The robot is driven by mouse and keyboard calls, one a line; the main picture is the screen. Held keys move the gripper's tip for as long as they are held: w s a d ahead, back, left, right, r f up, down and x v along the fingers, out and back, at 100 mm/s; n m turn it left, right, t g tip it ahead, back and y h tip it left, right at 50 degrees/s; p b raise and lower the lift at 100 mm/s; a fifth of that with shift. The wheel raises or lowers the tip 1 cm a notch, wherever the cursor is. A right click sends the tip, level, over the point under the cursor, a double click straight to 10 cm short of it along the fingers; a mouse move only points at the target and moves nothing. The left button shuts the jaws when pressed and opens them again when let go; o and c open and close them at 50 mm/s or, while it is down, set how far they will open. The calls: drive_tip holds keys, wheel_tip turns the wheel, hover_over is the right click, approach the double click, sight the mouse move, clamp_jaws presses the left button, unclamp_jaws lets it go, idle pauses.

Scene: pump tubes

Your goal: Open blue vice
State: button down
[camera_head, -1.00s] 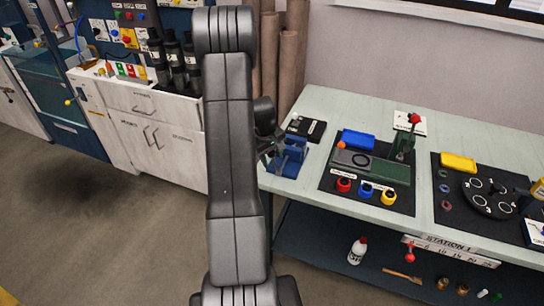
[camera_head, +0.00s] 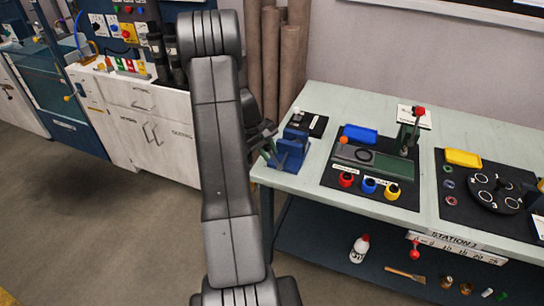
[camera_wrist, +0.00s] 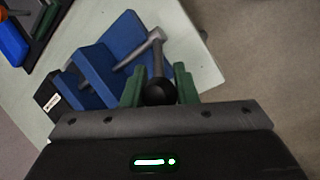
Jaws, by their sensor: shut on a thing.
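The blue vice (camera_head: 289,153) stands at the left end of the pale green table. In the wrist view its blue jaws (camera_wrist: 97,66) and grey handle bar (camera_wrist: 140,52) show, with a black knob (camera_wrist: 160,92) on the handle's near end. My gripper (camera_wrist: 158,86) has its green fingers on either side of this handle end and is shut on it. In the head view my gripper (camera_head: 266,143) is at the vice's left side, partly hidden by my arm.
A black plate (camera_head: 312,124) lies behind the vice. To the right are a blue tray (camera_head: 360,135), a green fixture (camera_head: 375,162) and several coloured cups (camera_head: 369,186) on a dark mat. The table's left edge is just beside the vice; open floor lies left.

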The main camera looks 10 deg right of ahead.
drive_tip(key=shift+w+a+f+g+h+b, duration=0.3)
drive_tip(key=shift+a+f+g+h+b, duration=0.3)
drive_tip(key=shift+h, duration=0.4)
drive_tip(key=shift+d, duration=0.1)
drive_tip(key=c, duration=1.1)
unclamp_jaws()
drive_tip(key=shift+c, duration=0.2)
drive_tip(key=shift+r, duration=0.1)
drive_tip(key=v, duration=1.3)
drive_tip(key=shift+w+a+r+b, duration=0.2)
drive_tip(key=shift+a+b, duration=0.1)
drive_tip(key=shift+b, duration=0.15)
